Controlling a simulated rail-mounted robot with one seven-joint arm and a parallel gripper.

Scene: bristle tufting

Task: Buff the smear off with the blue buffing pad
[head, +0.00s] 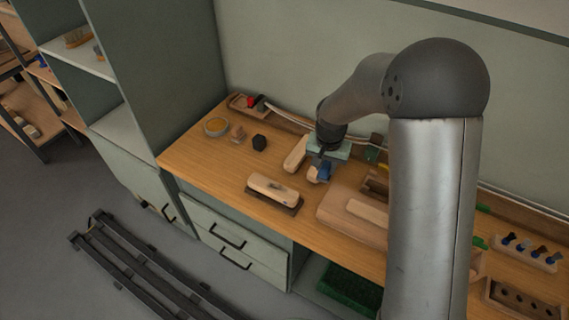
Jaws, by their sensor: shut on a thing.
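A pale wooden brush block (262,184) lies on a dark flat holder (290,208) near the front edge of the bench. A small dark smear (281,188) shows on its top face, right of the middle. My gripper (321,165) points down over the bench, to the right of and behind the block. It is shut on the blue buffing pad (324,173), which is apart from the block. The finger contact is small and partly hidden, and I cannot tell whether the pad touches the bench.
Another pale block (296,153) lies just left of my gripper. A small black block (259,143) and a round dish (216,127) stand farther left. A wooden board (340,216) lies to the right. The bench between the dark holder and the left end is mostly clear.

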